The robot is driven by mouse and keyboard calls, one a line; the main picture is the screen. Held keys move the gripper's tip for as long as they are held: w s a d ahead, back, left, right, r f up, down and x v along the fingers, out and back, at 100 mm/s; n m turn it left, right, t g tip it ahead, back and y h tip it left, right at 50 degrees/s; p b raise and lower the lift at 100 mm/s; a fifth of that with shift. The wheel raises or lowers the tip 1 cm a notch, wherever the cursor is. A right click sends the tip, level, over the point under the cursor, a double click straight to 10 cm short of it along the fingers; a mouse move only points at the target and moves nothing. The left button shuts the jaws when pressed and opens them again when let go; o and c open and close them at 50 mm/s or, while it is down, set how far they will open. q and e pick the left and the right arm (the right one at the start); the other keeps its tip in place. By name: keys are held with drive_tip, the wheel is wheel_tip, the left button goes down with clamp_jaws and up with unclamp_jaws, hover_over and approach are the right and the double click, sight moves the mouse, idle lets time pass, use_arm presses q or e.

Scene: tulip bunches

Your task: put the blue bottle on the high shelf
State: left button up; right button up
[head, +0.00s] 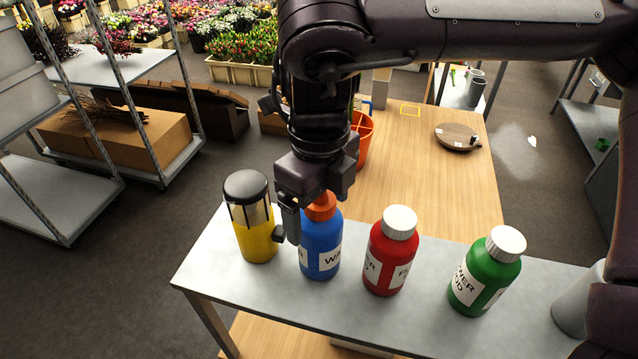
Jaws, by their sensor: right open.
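The blue bottle (321,245) with an orange cap (321,206) and a white label stands upright on the raised grey shelf (215,271). It is between a yellow container with a black lid (257,240) and a red bottle with a white cap (384,262). My right gripper (292,214) is open and points down at the blue bottle's upper left side. One finger shows just left of the bottle; the other is hard to make out. I cannot tell whether the gripper touches the bottle. My left gripper is not in view.
A green bottle (482,273) and a grey cylinder (577,305) stand farther right on the shelf. Behind is a wooden table (415,165) with an orange container (363,138) and a round wooden disc (457,136). A metal rack (110,165) stands at the left.

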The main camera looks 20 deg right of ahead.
wheel_tip(320, 180, up, 12)
idle(0.4)
idle(0.4)
